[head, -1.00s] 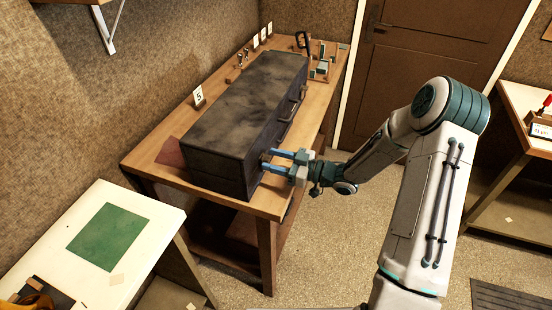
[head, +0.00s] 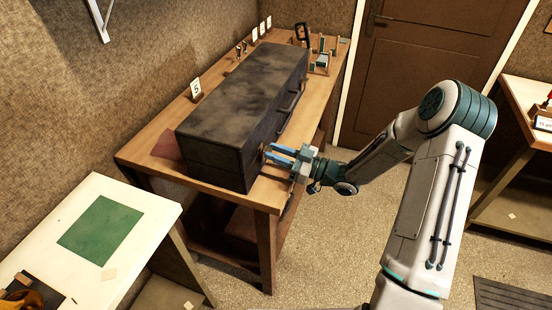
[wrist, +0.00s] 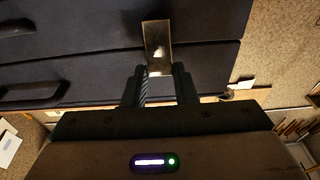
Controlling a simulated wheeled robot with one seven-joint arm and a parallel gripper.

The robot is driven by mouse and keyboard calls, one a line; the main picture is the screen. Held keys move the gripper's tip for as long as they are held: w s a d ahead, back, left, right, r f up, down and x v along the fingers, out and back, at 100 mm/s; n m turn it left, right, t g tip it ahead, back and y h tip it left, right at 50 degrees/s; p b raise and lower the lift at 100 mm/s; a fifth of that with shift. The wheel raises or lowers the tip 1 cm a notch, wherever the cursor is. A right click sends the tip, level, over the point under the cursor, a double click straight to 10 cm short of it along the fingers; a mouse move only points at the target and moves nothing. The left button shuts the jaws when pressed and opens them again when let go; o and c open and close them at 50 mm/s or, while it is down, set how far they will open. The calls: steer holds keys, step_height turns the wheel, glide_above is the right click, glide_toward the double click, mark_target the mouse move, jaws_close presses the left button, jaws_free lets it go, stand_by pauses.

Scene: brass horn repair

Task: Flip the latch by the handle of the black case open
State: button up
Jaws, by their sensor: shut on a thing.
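The black case (head: 240,105) lies closed and long on the wooden bench in the head view. Its dark front face, with a seam across it, fills the top of the wrist view (wrist: 90,60). A brass-coloured latch plate (wrist: 158,38) shows at the seam, straight ahead of my gripper. My gripper (wrist: 160,72) is at the near end of the case's front, its fingers shut on the lower part of the latch. The exact contact is partly hidden. The case's dark handle (wrist: 40,95) is to the left in the wrist view, apart from the fingers.
The wooden bench (head: 150,145) carries a number 5 card (head: 196,88) and small stands behind the case. A white table (head: 150,212) with a green mat (head: 100,234) is at the lower left. Floor is open in front of the bench.

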steer(key=f+y+b, duration=0.1)
steer(key=b, duration=0.2)
steer(key=d+f+t+y+b, duration=0.1)
steer(key=y+b, duration=0.1)
steer(key=b, duration=0.2)
steer(key=shift+s+f, duration=0.2)
steer(key=y+b, duration=0.1)
steer(key=b, duration=0.2)
steer(key=shift+d+f+t+y, duration=0.1)
steer(key=shift+f+t+y, duration=0.05)
steer(key=shift+t+y, duration=0.2)
steer(key=shift+s+y+b, duration=0.1)
steer(key=shift+y+b, duration=0.15)
steer(key=shift+b, duration=0.3)
steer(key=o, duration=1)
steer(key=b+v, duration=0.2)
steer(key=v, duration=1.1)
steer(key=shift+s+d+f+b, duration=0.2)
steer(key=shift+d+b, duration=0.1)
steer(key=shift+b, duration=0.1)
